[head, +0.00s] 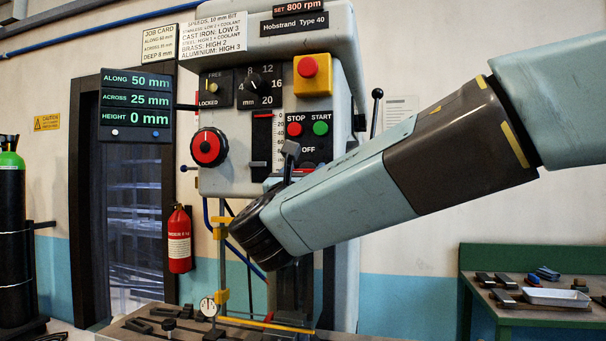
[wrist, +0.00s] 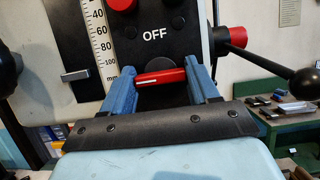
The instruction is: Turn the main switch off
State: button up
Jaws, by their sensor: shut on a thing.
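The main switch is a red bar handle (wrist: 161,77) with a white line on it, on the black control panel in the wrist view. The bar lies roughly level, and the word OFF (wrist: 154,35) is printed above it. My gripper (wrist: 163,84) has one blue finger at each end of the bar and is shut on it. In the head view my gripper (head: 291,160) is at the lower part of the panel below the red STOP button (head: 295,129) and the green START button (head: 320,128). My arm hides part of the switch there.
A yellow box with a red button (head: 309,67) is above on the mill. A black-knobbed lever (head: 377,96) stands right of the panel. A depth slider (head: 260,163) is at the left. The display (head: 136,106) reads 50, 25 and 0 mm. A green bench (head: 540,312) with parts stands at right.

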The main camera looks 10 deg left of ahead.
jog(key=shift+m, duration=0.5)
jog(key=m+g+h, duration=0.2)
jog(key=m, duration=0.5)
jog(key=m+g+h, duration=0.2)
jog(key=m, duration=0.5)
jog(key=m+g+h, duration=0.2)
jog(key=m, duration=0.5)
jog(key=shift+g, duration=0.3)
jog(key=shift+f+m, duration=0.1)
jog(key=shift+m, duration=0.2)
jog(key=shift+a, duration=0.1)
jog(key=o, duration=1.1)
jog(key=shift+c, duration=0.2)
